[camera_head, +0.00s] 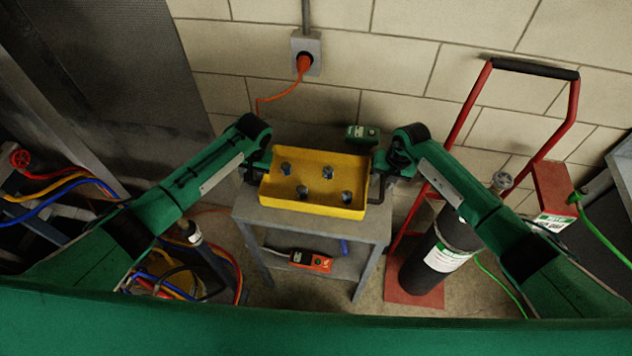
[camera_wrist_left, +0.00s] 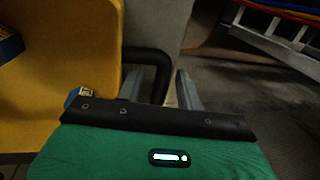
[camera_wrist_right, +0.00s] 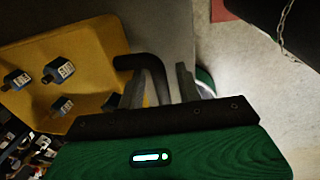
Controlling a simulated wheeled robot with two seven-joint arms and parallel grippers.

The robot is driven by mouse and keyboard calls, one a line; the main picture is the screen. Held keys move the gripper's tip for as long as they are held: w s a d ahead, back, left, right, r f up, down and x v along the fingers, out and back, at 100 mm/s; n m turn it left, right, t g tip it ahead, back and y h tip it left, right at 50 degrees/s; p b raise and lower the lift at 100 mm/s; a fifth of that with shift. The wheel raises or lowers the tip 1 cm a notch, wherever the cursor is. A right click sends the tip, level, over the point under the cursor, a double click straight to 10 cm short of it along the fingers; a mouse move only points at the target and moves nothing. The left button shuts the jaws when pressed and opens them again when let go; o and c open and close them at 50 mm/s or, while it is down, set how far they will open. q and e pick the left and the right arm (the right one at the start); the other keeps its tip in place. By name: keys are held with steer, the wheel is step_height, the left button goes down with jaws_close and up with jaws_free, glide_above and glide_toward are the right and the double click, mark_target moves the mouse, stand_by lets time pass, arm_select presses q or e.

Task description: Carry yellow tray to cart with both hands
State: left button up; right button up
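The yellow tray (camera_head: 312,205) sits on a grey two-level stand (camera_head: 268,216) against the wall and holds several small blue-and-grey fittings (camera_head: 327,172). Black bar handles stick out from its left side (camera_wrist_left: 152,57) and right side (camera_wrist_right: 150,66). My left gripper (camera_head: 259,172) is at the left handle, its fingers (camera_wrist_left: 160,90) open on either side of the bar. My right gripper (camera_head: 381,177) is at the right handle, its fingers (camera_wrist_right: 160,88) also open around the bar. Gaps show between bar and fingers. In the head view my arms partly hide both handles.
A green device (camera_head: 362,134) stands behind the tray. An orange device (camera_head: 311,261) lies on the lower shelf. A red hand truck (camera_head: 468,107) with a dark cylinder (camera_head: 425,262) stands at right. Hoses (camera_head: 70,187) crowd the left. An orange cord (camera_head: 283,96) hangs from the wall outlet.

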arm_select(q)
steer(key=shift+f, duration=0.1)
arm_select(e)
steer(key=shift+f, duration=0.15)
arm_select(q)
steer(key=shift+c, duration=0.2)
arm_select(e)
steer(key=shift+c, duration=0.2)
arm_select(q)
jaws_close()
arm_select(e)
jaws_close()
arm_select(q)
steer(key=shift+w+r, duration=0.1)
steer(key=shift+r, duration=0.1)
arm_select(e)
steer(key=shift+r, duration=0.2)
